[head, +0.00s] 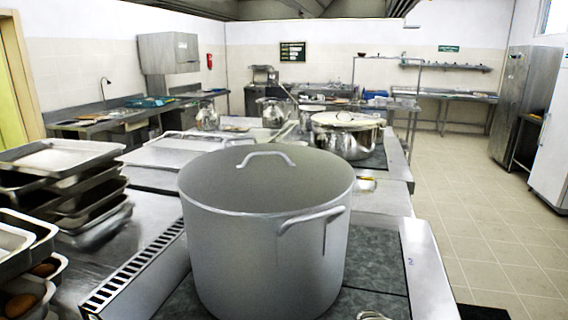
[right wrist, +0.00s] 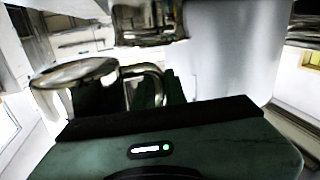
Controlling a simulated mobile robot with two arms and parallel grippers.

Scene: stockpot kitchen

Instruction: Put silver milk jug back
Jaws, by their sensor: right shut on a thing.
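In the right wrist view, a shiny silver milk jug (right wrist: 75,75) with a round rim and a looped handle (right wrist: 158,78) is close to the camera. My right gripper (right wrist: 150,93) is shut on the jug, at its handle side; the dark gripper body hides the jug's lower part. In the head view, a small shiny curved metal piece (head: 372,316) shows at the bottom edge; I cannot tell whether it is the jug. Neither gripper shows in the head view.
A large lidded stockpot (head: 265,240) fills the front of the stove in the head view. Stacked metal trays (head: 70,185) stand at the left. A shiny pot (head: 345,138) and kettle-like vessels (head: 207,117) stand farther back.

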